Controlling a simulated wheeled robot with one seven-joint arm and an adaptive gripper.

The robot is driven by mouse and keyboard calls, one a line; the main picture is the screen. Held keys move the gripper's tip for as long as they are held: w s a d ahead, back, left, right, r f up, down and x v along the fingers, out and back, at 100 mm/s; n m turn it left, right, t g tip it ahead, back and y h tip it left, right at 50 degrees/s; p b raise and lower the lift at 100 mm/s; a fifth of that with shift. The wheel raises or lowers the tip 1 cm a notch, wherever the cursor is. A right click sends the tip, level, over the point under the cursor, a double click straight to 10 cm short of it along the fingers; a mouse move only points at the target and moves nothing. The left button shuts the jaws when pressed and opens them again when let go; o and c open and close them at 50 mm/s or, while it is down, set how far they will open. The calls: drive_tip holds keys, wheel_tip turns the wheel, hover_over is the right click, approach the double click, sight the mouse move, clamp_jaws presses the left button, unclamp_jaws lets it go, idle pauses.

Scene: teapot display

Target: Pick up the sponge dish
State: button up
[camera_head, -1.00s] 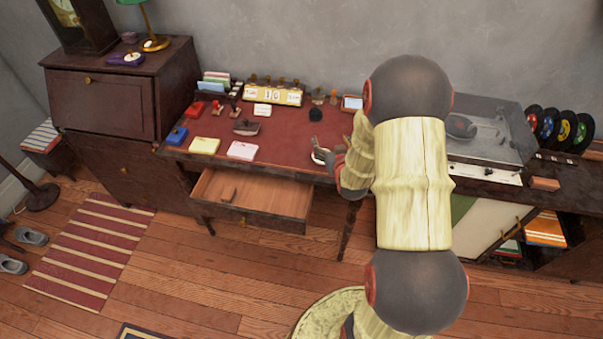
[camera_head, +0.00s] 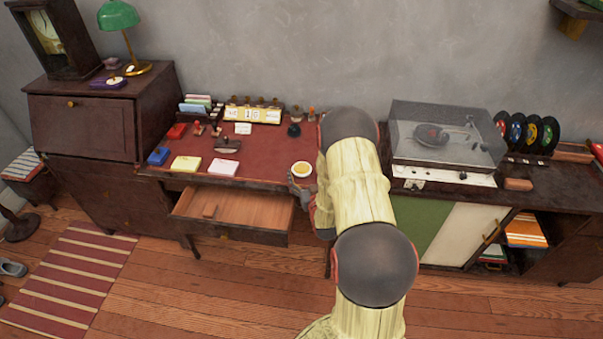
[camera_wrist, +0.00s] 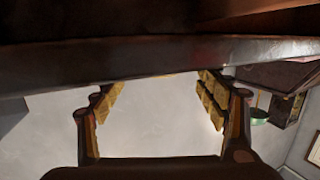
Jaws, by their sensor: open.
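The sponge dish (camera_head: 301,169), a small round pale dish with a yellow sponge in it, stands near the front right of the red desk top (camera_head: 262,150). My gripper (camera_head: 300,193) is small in the head view, just in front of and below the dish, by the desk's front edge. In the wrist view my gripper (camera_wrist: 160,90) shows two fingers with yellow ridged pads, apart, with only grey wall seen between them. The dish is not seen in the wrist view.
A dark wooden edge (camera_wrist: 170,62) crosses the wrist view close by. An open drawer (camera_head: 240,209) juts out left of my gripper. Stamp pads, a stamp (camera_head: 227,145) and a calendar (camera_head: 252,115) lie left of the dish. A record player (camera_head: 445,140) stands right.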

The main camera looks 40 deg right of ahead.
drive_tip(key=shift+x, duration=0.95)
drive_tip(key=shift+c, duration=0.2)
drive_tip(key=c, duration=1.1)
drive_tip(key=shift+c, duration=0.3)
